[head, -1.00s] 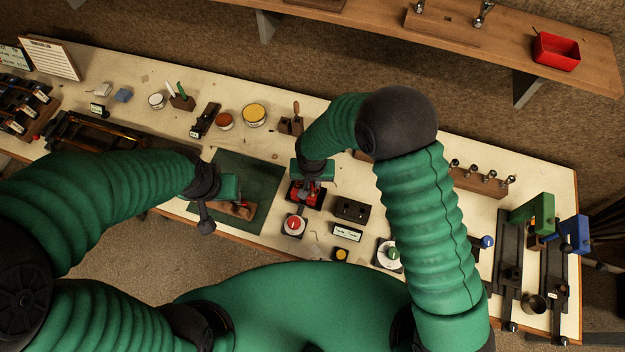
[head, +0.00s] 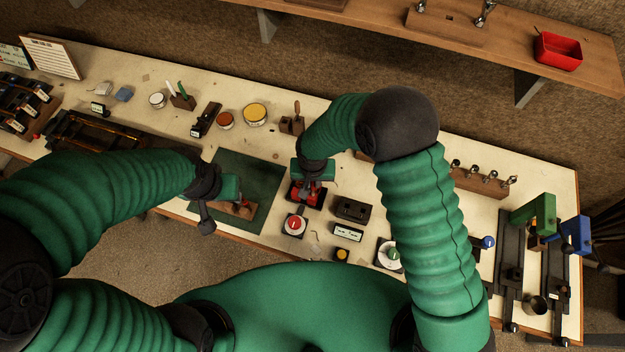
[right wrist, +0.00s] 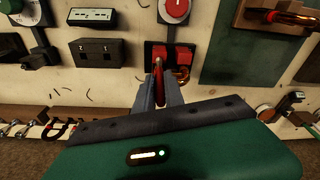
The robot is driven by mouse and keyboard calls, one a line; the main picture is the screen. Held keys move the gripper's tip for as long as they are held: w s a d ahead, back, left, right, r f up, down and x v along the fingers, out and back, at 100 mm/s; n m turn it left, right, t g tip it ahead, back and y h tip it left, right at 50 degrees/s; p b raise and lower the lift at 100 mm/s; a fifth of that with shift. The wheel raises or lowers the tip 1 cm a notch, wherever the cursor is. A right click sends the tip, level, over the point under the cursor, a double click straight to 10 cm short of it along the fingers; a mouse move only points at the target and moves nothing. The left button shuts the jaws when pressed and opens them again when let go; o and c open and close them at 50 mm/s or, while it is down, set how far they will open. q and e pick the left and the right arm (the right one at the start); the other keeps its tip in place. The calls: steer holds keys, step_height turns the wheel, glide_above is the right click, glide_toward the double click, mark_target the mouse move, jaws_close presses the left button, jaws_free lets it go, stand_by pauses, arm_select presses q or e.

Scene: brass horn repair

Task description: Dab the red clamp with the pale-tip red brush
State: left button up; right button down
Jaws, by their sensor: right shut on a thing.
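The red clamp (right wrist: 186,53) sits on a dark base on the bench. In the head view, the red clamp (head: 318,194) is partly covered by my right gripper (head: 306,184). In the right wrist view, my right gripper (right wrist: 166,80) is shut on the slim brush (right wrist: 158,75), whose pale tip points at the clamp. The tip overlaps the clamp's left part in this view; I cannot tell whether they touch.
A red-knobbed dial (head: 294,225) stands just in front of the clamp. A black box (head: 352,208) and a small display (head: 348,232) lie to its right. A wooden block (head: 240,212) lies on the green mat (head: 262,180) under my left gripper.

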step_height(320, 180, up, 2)
steer(key=shift+r+p, duration=0.2)
steer(key=shift+p, duration=0.65)
steer(key=shift+r+p, duration=1.5)
steer(key=shift+r, duration=0.85)
steer(key=shift+f, duration=0.1)
